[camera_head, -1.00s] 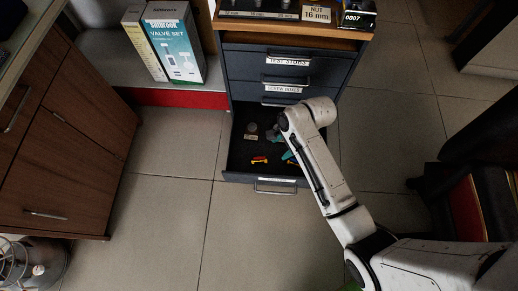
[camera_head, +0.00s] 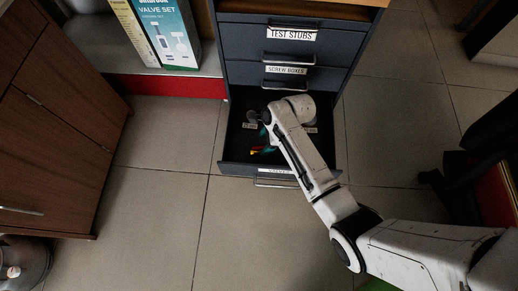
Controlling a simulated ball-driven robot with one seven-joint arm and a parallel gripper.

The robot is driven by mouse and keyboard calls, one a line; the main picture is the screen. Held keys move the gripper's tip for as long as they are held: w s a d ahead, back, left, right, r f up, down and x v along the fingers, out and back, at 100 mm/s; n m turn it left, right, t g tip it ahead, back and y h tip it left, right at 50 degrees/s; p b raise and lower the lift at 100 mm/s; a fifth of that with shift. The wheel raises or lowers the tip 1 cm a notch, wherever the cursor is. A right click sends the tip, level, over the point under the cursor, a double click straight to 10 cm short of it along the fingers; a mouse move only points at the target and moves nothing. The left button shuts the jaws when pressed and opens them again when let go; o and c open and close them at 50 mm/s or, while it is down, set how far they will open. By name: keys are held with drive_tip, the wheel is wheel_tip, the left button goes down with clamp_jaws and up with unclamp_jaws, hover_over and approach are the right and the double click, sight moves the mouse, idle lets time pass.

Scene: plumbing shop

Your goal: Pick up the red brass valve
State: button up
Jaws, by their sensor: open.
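A small red and yellow piece (camera_head: 256,151), which looks like the red brass valve, lies in the open bottom drawer (camera_head: 228,164), near its front. It is too small to make out its shape. A teal piece shows close beside it, partly behind my arm. My arm reaches over the drawer from the lower right, its wrist above the drawer's middle. My gripper is hidden behind the arm, so its place relative to the valve does not show.
A round grey piece (camera_head: 251,115) and small labels lie farther back in the drawer. Shut drawers labelled TEST STUBS (camera_head: 290,34) and SCREW BOXES (camera_head: 286,70) are above. A brown cabinet (camera_head: 55,140) stands left, a dark chair (camera_head: 480,165) right. The tiled floor in front is clear.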

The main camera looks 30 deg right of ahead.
sight(261, 147)
drive_tip(key=b+x, duration=0.1)
drive_tip(key=x, duration=0.1)
drive_tip(key=b+x, duration=0.2)
drive_tip(key=x, duration=0.1)
drive_tip(key=shift+s+a+r+b, duration=0.1)
drive_tip(key=shift+a+b, duration=0.1)
drive_tip(key=shift+b, duration=0.1)
clamp_jaws()
